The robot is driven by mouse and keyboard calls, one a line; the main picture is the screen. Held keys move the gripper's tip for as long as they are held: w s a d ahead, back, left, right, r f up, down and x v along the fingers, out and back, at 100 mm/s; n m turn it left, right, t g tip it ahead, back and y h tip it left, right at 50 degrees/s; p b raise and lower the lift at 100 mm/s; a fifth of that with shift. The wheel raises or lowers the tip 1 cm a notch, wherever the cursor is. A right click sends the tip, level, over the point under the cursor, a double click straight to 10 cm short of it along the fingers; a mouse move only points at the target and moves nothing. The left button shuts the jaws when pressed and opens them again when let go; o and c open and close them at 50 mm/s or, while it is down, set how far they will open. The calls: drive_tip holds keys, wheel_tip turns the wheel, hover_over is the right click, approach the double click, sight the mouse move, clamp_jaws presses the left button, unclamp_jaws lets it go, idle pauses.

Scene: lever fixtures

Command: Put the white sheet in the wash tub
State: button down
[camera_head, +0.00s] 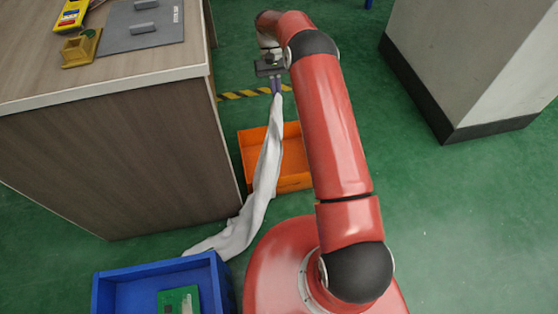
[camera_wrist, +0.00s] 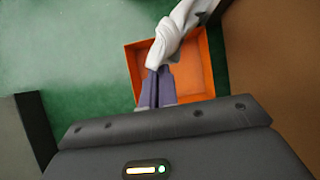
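The white sheet (camera_head: 262,185) hangs from my gripper (camera_head: 276,87) in the head view, long and bunched. It runs down in front of an orange bin (camera_head: 293,182), and its lower end trails on the green floor beside a blue bin. In the wrist view my gripper's purple fingers (camera_wrist: 157,87) are closed together on the sheet (camera_wrist: 172,36), with the orange bin (camera_wrist: 139,76) below. The orange bin stands on the floor by the cabinet. I cannot tell which bin is the wash tub.
A blue bin (camera_head: 108,291) with a green circuit board (camera_head: 179,299) in it is at bottom left. A wood cabinet (camera_head: 120,160) stands at left, with a grey plate (camera_head: 140,27) and a yellow meter (camera_head: 72,14) on top. A pale pillar (camera_head: 460,60) is at right. Open green floor lies between.

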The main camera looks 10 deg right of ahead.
wheel_tip(320, 180, down, 12)
drive_tip(key=b, duration=0.6)
drive_tip(key=c, duration=1)
unclamp_jaws()
drive_tip(key=shift+o, duration=0.3)
drive_tip(key=o, duration=0.7)
drive_tip(key=shift+c, duration=0.2)
